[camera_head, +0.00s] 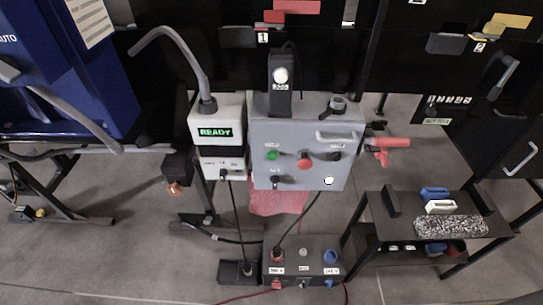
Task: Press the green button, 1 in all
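The green button (272,155) is a small round button on the front of a grey control box (262,110), on its left side. A larger red button (305,162) sits just to its right, and a black knob (336,156) is further right. Another black knob (275,182) is below the green button. Nothing covers the green button. Neither of my grippers shows in the head view.
A white unit (203,150) with a READY display (215,133) stands left of the control box. A blue cabinet (110,80) is at the far left. A low dark switch box (304,250) stands below, with cables. A dark shelf cart (400,230) is at right.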

